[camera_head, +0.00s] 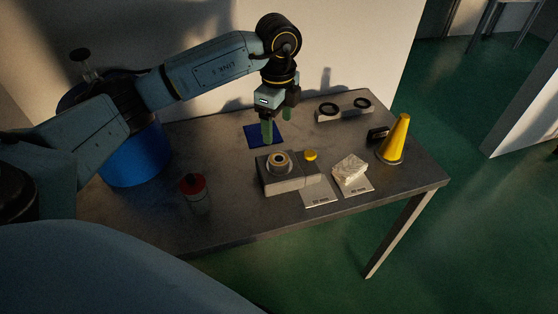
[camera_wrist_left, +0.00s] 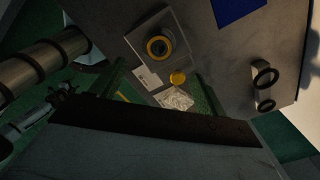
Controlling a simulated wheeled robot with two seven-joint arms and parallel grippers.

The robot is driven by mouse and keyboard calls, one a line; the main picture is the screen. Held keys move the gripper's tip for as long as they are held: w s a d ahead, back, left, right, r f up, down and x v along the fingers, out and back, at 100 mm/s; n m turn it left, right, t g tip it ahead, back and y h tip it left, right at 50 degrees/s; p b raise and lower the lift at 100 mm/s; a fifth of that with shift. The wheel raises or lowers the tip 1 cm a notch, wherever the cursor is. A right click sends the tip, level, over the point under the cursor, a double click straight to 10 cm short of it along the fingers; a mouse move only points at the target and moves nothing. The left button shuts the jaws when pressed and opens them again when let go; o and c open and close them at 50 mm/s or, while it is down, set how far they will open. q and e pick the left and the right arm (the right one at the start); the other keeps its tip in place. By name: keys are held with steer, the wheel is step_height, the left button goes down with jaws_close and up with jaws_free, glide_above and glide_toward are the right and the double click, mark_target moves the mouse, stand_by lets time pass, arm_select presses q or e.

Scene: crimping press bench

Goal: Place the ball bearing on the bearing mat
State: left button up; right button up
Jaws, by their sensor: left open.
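The ring-shaped piece that looks like the ball bearing (camera_head: 279,159) sits on top of a grey block (camera_head: 287,181). In the left wrist view the ring (camera_wrist_left: 159,46) looks yellow and dark with a dark centre. A flat blue square, which looks like the bearing mat (camera_head: 252,132), lies behind the block. The mat's corner also shows bare in the left wrist view (camera_wrist_left: 235,8). My left gripper (camera_head: 279,130) is open and empty, fingers pointing down, above the mat's right side and behind the ring. It hides part of the mat. My right gripper is not in view.
A yellow button (camera_head: 310,155) is beside the block. White label cards and a crumpled pale lump (camera_head: 350,169) lie to the right. A yellow cone (camera_head: 396,138), a rail with two dark rings (camera_head: 344,108) and a red-topped jar (camera_head: 193,185) stand around. A blue bin (camera_head: 135,158) is at left.

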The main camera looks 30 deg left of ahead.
mark_target(279, 158)
arm_select(q)
step_height(279, 158, down, 11)
steer(key=shift+d+r, duration=0.1)
steer(key=shift+d, duration=0.05)
stand_by(0.4)
steer(key=shift+c, duration=0.3)
steer(key=c, duration=1.2)
